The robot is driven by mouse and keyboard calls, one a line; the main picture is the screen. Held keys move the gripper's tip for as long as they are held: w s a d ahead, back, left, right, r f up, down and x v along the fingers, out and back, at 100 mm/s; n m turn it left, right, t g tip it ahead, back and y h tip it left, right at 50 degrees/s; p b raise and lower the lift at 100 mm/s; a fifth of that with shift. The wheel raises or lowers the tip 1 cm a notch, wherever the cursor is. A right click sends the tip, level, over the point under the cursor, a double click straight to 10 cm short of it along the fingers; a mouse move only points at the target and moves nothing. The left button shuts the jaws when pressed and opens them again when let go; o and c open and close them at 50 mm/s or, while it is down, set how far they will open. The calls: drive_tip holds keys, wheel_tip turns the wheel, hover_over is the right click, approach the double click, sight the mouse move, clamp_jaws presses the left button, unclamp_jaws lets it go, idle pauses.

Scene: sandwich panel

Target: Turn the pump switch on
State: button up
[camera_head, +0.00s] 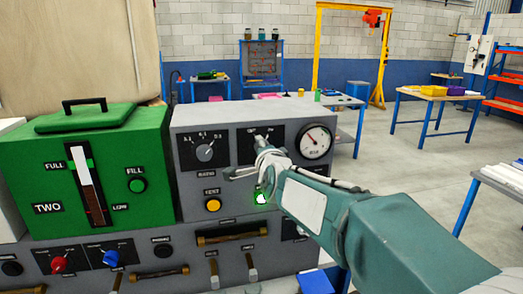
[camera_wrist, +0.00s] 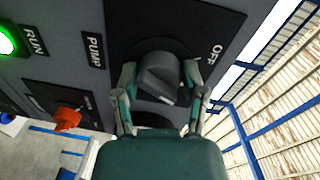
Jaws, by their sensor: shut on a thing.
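The pump switch (camera_wrist: 158,72) is a black rotary knob on a black plate, with PUMP printed beside it and OFF at its right in the wrist view. A pale line on the knob points down towards my gripper. My gripper (camera_wrist: 160,84) has one finger on each side of the knob and is shut on it. In the head view my gripper (camera_head: 260,148) reaches the dark switch plate (camera_head: 245,147) at the top middle of the grey panel, and it hides most of the knob.
A lit green RUN light (camera_head: 261,197) sits below the switch, partly behind my gripper. A dial gauge (camera_head: 316,142) is to its right, a selector knob (camera_head: 204,152) and yellow button (camera_head: 213,205) to its left. A green box (camera_head: 105,165) stands further left.

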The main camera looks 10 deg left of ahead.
drive_tip(key=shift+f, duration=0.15)
drive_tip(key=o, duration=1.1)
drive_tip(key=shift+w, duration=0.1)
drive_tip(key=shift+o, duration=0.2)
drive_tip(key=v, duration=1.2)
drive_tip(key=shift+a, duration=0.1)
drive_tip(key=s+d+f+n+g+h, duration=0.3)
drive_tip(key=s+d+f+n+g, duration=0.2)
drive_tip(key=s+d+f, duration=0.3)
drive_tip(key=s+d+f+n+g+h, duration=0.4)
drive_tip(key=s+d+f, duration=0.4)
drive_tip(key=s+d, duration=0.8)
drive_tip(key=shift+d+n+g, duration=0.25)
drive_tip(key=shift+n+g, duration=0.35)
drive_tip(key=shift+n, duration=0.1)
